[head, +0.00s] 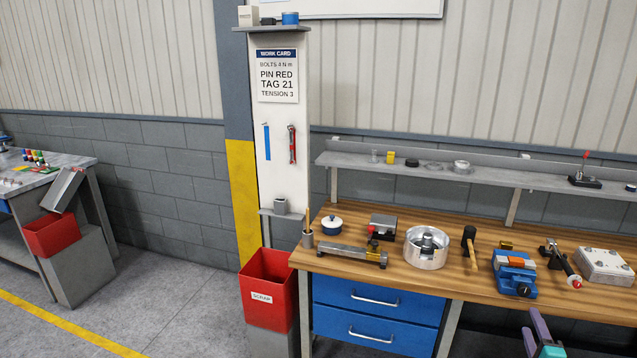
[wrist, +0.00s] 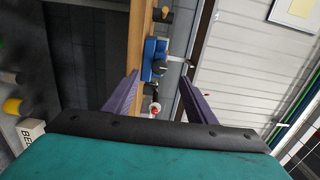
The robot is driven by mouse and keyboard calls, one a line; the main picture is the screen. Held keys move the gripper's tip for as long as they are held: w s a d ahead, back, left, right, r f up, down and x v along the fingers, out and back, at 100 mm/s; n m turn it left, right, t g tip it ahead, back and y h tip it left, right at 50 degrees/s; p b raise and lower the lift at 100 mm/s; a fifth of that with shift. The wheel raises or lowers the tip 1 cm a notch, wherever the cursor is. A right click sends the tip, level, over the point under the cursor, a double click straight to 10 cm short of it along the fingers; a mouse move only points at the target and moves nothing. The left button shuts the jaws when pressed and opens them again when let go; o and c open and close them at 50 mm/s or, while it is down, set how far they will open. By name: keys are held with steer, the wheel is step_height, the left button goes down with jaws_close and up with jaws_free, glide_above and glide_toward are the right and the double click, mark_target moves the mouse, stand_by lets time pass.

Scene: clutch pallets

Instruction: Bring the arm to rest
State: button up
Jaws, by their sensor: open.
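My gripper (head: 535,332) shows at the bottom right of the head view, in front of the workbench's front edge. Only its purple fingers and part of its green body are in frame. In the wrist view my gripper (wrist: 159,80) has its two purple fingers spread apart with nothing between them. Beyond the fingers, the workbench (wrist: 136,45) appears turned on its side, with a blue vise (wrist: 154,58) on it. The rest of my arm is out of view.
The wooden workbench (head: 465,277) carries a blue vise (head: 514,275), a round metal housing (head: 427,258), a mallet (head: 472,252) and a metal block (head: 604,266). A red scrap bin (head: 268,285) stands at its left end. Floor (head: 190,305) between the benches is clear.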

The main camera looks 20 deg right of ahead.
steer(key=w+a+f+n+t+y+b, duration=0.1)
steer(key=w+a+f+n+y, duration=0.3)
steer(key=w+a, duration=0.75)
steer(key=w+a+f+n+t+y+b, duration=0.1)
steer(key=w+a+f+n+y, duration=0.1)
steer(key=w+a+f+y, duration=0.7)
steer(key=w+a+f+n+g+y, duration=0.1)
steer(key=a+f+n+g, duration=0.15)
steer(key=a, duration=0.75)
steer(key=w+a+f+n+g+y, duration=0.15)
steer(key=a+f, duration=0.25)
steer(key=a, duration=0.6)
steer(key=w+a+f+n+g+y, duration=0.1)
steer(key=a+f+n, duration=0.2)
steer(key=a, duration=0.8)
steer(key=s+a+f+n+g+y+b, duration=0.1)
steer(key=s+a+f+n+g, duration=0.35)
steer(key=s+a+f, duration=0.45)
steer(key=s+a+f+n+g+y+b, duration=0.1)
steer(key=s+a+f+n+g, duration=0.3)
steer(key=s+a+f+g, duration=0.45)
steer(key=s+a+f+n+g+h, duration=0.2)
steer(key=s+f+n+h, duration=0.1)
steer(key=s, duration=0.6)
steer(key=s+d+g+h, duration=0.2)
steer(key=s+d+h, duration=0.3)
steer(key=d, duration=0.5)
steer(key=shift+s+d+f+g+b, duration=0.3)
steer(key=shift+s+f, duration=0.1)
steer(key=shift+s, duration=0.55)
